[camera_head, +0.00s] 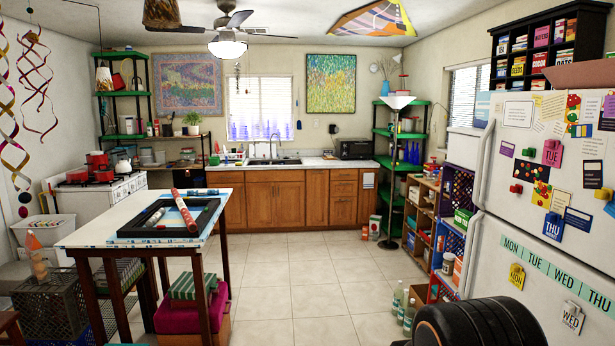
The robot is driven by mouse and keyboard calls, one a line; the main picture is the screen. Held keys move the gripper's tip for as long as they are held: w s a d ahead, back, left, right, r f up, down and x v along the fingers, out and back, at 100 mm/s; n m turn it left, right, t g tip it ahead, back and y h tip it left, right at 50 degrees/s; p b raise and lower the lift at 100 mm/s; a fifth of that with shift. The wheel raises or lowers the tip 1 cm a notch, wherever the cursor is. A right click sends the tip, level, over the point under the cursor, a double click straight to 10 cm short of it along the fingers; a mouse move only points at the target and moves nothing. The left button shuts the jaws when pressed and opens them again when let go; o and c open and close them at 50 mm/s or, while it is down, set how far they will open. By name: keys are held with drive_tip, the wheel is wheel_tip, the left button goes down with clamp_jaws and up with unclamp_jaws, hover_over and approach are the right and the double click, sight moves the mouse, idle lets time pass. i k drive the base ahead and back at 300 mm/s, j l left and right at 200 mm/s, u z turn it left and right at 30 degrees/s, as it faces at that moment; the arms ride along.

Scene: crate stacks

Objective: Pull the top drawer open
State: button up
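A wooden base cabinet (262,206) stands under the counter along the far wall. Its right end has a stack of drawer fronts. The top drawer (344,174) of that stack is right under the countertop and looks shut, flush with the fronts around it. The drawer fronts below it (344,189) also look shut. The handles are too small to make out clearly. My gripper is not in view. A black rounded part at the bottom right edge looks like part of my own arm, far from the cabinet.
A tall table (85,238) with a black frame on top stands at left. The tiled floor (305,285) between it and the cabinet is mostly clear. At right are a fridge (510,170), bottles (397,302), stacked crates (450,238) and a floor lamp (394,160).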

sight(341, 171)
drive_tip(key=i+z, duration=0.15)
drive_tip(key=z, duration=0.15)
drive_tip(key=i, duration=8.4)
